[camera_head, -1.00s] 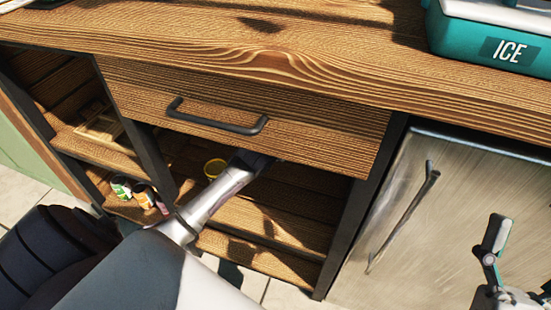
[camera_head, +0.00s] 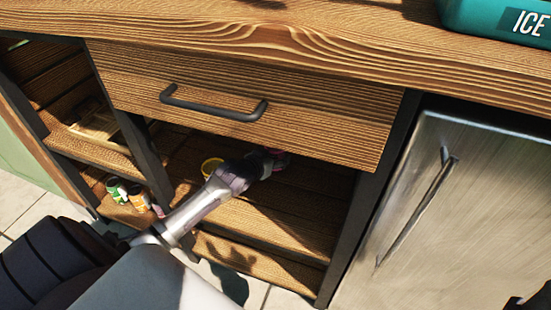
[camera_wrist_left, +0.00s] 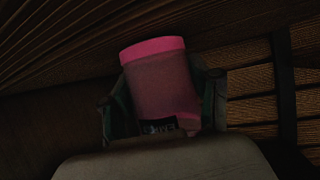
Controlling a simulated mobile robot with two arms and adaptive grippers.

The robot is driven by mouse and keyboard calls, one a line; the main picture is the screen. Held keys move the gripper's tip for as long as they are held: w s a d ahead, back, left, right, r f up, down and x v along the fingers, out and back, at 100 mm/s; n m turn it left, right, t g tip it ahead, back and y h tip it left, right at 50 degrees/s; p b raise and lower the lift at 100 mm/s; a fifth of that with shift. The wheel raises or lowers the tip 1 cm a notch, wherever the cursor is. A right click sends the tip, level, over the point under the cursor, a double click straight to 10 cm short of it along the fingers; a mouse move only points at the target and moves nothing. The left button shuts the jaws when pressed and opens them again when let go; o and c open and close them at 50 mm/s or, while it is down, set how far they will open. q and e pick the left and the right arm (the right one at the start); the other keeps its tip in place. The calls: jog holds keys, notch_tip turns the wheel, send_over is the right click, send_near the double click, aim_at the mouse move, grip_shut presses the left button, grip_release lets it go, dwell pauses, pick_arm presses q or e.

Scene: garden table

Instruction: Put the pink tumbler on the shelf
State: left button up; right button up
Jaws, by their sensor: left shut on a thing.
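The pink tumbler (camera_wrist_left: 155,75) is held between the fingers of my left gripper (camera_wrist_left: 165,102) in the left wrist view, leaning slightly. In the head view only a small pink part of the tumbler (camera_head: 279,161) shows at the end of my left gripper (camera_head: 266,163). The gripper is shut on it, inside the open cabinet below the drawer. The wooden shelf (camera_head: 275,215) lies under the gripper. Whether the tumbler touches the shelf cannot be told. Only a dark bit of my right gripper (camera_head: 532,300) shows at the lower right corner.
The closed drawer (camera_head: 240,90) is right above. Dark posts bound the opening on both sides. Several small cans (camera_head: 138,201) stand in the left compartment. A metal fridge door (camera_head: 450,220) is at the right.

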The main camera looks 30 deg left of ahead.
pick_arm(q)
jog(key=shift+f, duration=0.1)
jog(key=o, duration=1.2)
